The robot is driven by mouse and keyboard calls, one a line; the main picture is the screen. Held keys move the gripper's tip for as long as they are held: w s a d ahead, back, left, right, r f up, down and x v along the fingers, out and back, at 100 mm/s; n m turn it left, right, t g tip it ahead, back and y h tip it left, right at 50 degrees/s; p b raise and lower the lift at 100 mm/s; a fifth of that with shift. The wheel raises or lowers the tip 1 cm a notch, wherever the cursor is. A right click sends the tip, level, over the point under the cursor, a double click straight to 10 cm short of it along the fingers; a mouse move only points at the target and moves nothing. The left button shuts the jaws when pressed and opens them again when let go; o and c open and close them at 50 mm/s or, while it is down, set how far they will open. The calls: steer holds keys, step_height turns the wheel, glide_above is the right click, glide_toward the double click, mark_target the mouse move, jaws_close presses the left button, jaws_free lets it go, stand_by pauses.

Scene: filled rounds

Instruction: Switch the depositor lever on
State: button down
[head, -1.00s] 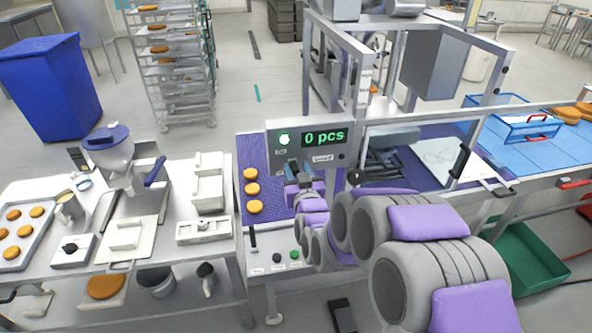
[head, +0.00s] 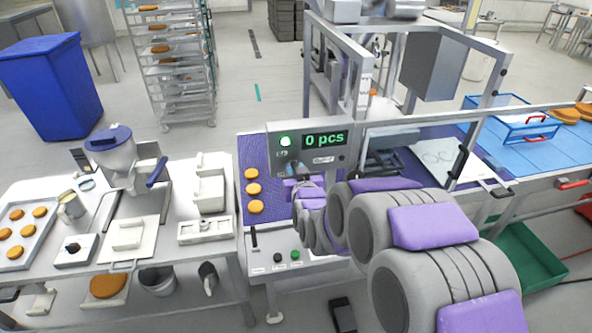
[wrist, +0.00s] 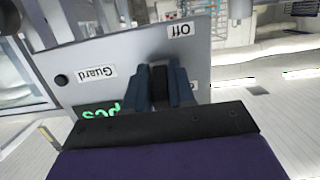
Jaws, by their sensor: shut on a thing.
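A grey control panel (head: 357,141) carries a green "0 pcs" display (head: 325,138) and a green light (head: 285,141). Another label beside the fingers is mostly hidden. In the head view my gripper (head: 296,169) is at the panel's lower edge; the lever is hard to make out there.
A purple belt (head: 255,165) with orange rounds (head: 255,207) runs below left of the panel. A small box with a black lever (head: 254,238) and buttons (head: 294,254) sits in front. A metal frame (head: 360,85) rises behind the panel. A worktable stands left.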

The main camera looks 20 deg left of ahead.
steer(key=shift+w+r+g+h+p, duration=0.15)
steer(key=shift+r+g+h+p, duration=0.5)
steer(key=shift+g, duration=0.15)
steer(key=shift+f+g, duration=0.1)
steer(key=shift+g, duration=0.3)
steer(key=shift+h, duration=0.25)
steer(key=c, duration=1.1)
jaws_free()
steer(key=shift+o, duration=0.3)
steer(key=shift+a, duration=0.2)
steer(key=shift+s+d+r, duration=0.3)
steer(key=shift+s+d, duration=0.05)
steer(key=shift+s, duration=0.05)
steer(key=v, duration=1.6)
steer(key=shift+f, duration=0.2)
